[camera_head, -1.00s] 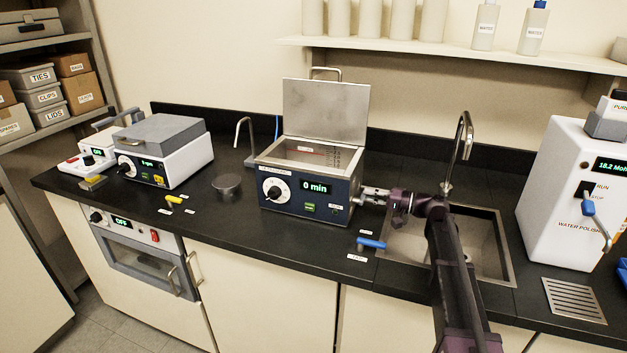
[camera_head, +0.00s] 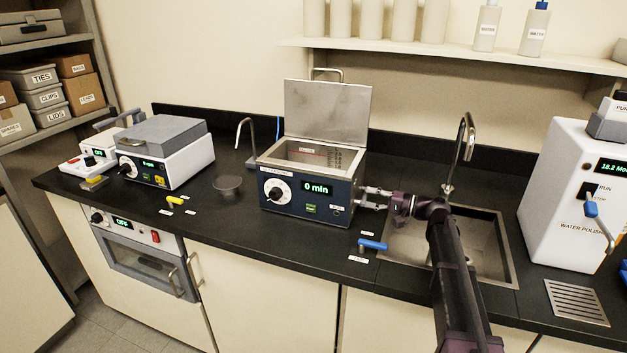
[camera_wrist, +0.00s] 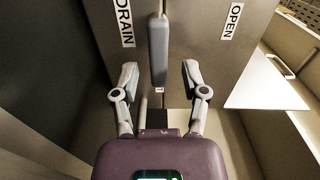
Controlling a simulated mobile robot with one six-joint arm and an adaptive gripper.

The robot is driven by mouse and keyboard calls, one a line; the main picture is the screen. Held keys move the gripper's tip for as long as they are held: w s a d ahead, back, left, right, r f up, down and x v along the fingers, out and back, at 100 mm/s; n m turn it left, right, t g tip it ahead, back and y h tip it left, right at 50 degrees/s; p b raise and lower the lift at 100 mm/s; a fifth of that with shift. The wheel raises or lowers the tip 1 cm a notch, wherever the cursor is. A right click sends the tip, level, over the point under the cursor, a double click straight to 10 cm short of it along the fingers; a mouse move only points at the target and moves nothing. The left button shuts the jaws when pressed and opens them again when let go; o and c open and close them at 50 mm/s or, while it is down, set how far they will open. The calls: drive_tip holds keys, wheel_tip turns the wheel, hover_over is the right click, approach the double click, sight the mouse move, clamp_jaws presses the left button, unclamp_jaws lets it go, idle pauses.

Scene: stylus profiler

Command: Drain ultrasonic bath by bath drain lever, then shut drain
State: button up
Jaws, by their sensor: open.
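The ultrasonic bath (camera_head: 300,205) stands on the black counter with its lid raised and its display reading "0 min". In the wrist view, the grey drain lever (camera_wrist: 158,50) stands out from the bath's side panel (camera_wrist: 195,30). A "DRAIN" label is left of the lever and an "OPEN" label is to its right. My gripper (camera_wrist: 160,82) is open, with one finger on each side of the lever's lower end and visible gaps to both. In the head view, my gripper (camera_head: 372,198) is at the bath's right side, and the lever cannot be made out there.
A sink (camera_head: 500,240) with a tall tap (camera_head: 462,150) lies right of the bath, under my arm. A blue-handled valve (camera_head: 372,244) is on the counter in front of my gripper. The water polisher (camera_head: 565,190) stands at the far right.

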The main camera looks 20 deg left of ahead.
drive_tip(key=d, duration=0.7)
drive_tip(key=shift+s, duration=0.15)
idle(0.4)
idle(0.3)
drive_tip(key=d, duration=1.2)
drive_tip(key=shift+s, duration=0.2)
idle(1.0)
